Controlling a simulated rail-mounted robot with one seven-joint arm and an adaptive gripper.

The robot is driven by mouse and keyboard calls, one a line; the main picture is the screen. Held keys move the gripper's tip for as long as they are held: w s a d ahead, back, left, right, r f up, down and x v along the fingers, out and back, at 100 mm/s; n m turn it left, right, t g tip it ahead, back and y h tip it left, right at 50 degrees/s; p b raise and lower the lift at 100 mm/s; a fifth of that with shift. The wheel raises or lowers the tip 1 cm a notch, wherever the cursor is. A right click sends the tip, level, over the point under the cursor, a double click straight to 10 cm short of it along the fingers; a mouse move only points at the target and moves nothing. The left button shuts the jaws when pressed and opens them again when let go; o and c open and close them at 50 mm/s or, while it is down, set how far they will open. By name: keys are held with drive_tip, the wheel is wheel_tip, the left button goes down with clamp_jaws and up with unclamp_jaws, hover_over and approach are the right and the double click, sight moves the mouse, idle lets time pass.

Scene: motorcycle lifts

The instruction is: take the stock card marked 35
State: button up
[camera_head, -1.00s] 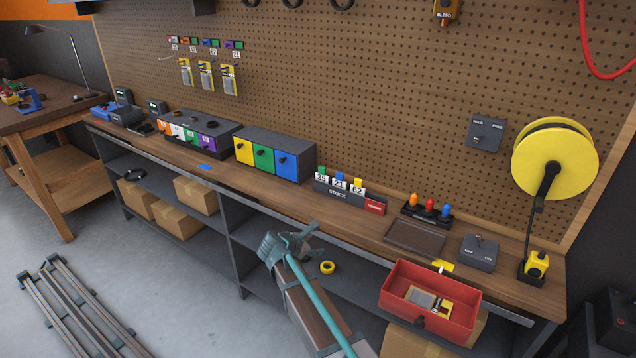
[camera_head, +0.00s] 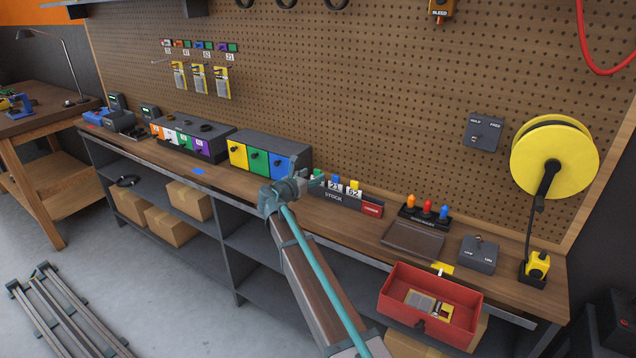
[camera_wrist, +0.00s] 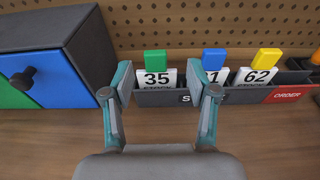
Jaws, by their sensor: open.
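The stock card marked 35 (camera_wrist: 157,79) stands in the dark stock rack with a green tab (camera_wrist: 155,60) on top. In the wrist view it shows between my two fingers and beyond their tips. My gripper (camera_wrist: 164,85) is open and empty, with the right fingertip overlapping the card marked 21 in the picture. The card marked 62 (camera_wrist: 260,77), with a yellow tab, stands at the right. In the head view my gripper (camera_head: 303,183) hides most of card 35; cards 21 (camera_head: 334,186) and 62 (camera_head: 354,191) show beside it. The rack (camera_head: 335,197) stands on the bench.
A dark cabinet with yellow, green and blue drawers (camera_head: 277,163) stands just left of the rack. A red ORDER block (camera_head: 372,208) is at the rack's right end. The pegboard (camera_head: 370,110) rises behind. A red bin (camera_head: 430,303) is at the front right.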

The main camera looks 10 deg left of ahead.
sight(317, 173)
drive_tip(key=x, duration=0.1)
drive_tip(key=p+x, duration=0.1)
drive_tip(key=x, duration=0.2)
drive_tip(key=shift+w+a+f, duration=0.2)
drive_tip(key=shift+w+f, duration=0.05)
drive_tip(key=shift+w, duration=0.2)
drive_tip(key=shift+w+d+f+p, duration=0.1)
drive_tip(key=shift+w+d+p, duration=0.15)
drive_tip(key=shift+p, duration=0.05)
drive_tip(key=shift+c, duration=0.3)
drive_tip(key=c, duration=1)
